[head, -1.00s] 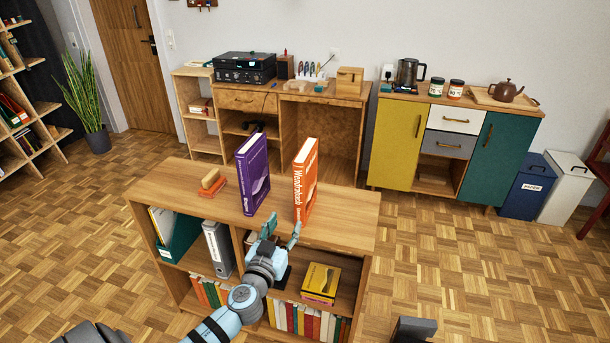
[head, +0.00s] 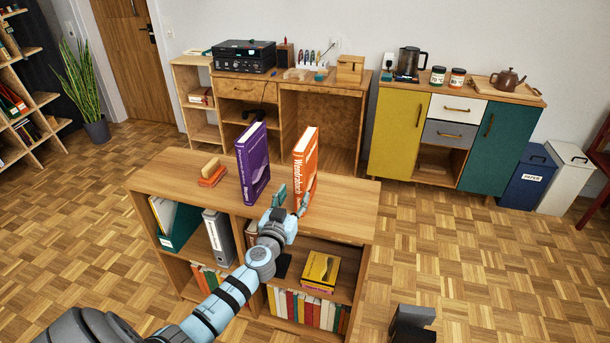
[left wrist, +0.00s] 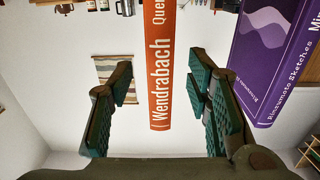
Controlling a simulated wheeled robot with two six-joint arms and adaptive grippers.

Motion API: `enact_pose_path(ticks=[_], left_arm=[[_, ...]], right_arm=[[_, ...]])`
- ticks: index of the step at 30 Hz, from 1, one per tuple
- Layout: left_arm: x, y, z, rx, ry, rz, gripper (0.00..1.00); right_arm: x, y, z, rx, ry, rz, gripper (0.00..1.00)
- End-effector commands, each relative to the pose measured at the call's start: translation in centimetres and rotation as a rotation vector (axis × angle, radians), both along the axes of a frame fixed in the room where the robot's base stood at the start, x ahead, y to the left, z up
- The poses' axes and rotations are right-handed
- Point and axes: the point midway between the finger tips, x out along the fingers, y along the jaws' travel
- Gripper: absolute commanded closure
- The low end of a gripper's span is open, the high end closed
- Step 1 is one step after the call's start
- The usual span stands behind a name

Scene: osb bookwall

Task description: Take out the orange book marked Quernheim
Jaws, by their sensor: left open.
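The orange book (head: 304,160) stands upright on top of the low wooden bookcase. Its spine reads "Wendrabach", and the left wrist view shows the start of "Quernheim" on the spine (left wrist: 160,70). A purple book (head: 252,165) stands upright to its left and also shows in the left wrist view (left wrist: 275,55). My left gripper (head: 292,200) is open at the lower spine side of the orange book. In the left wrist view the orange spine appears between the two green-padded fingers (left wrist: 163,88), with gaps on both sides. My right gripper is not visible.
The low bookcase (head: 160,184) has a wooden block with an orange base (head: 211,174) at its left. Its shelves hold binders, books and a yellow box (head: 320,270). A desk (head: 240,97) and a coloured cabinet (head: 398,130) stand behind. The top's right end is clear.

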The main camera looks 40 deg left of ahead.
Motion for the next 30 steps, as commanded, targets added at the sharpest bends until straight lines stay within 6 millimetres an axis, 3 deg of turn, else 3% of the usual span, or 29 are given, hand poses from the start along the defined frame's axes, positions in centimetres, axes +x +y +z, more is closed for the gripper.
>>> enact_pose_path(ticks=[30], left_arm=[[3.1, 1.1, -0.1, 0.000, 0.000, 0.000, 0.55]], right_arm=[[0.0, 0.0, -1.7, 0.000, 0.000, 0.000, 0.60]])
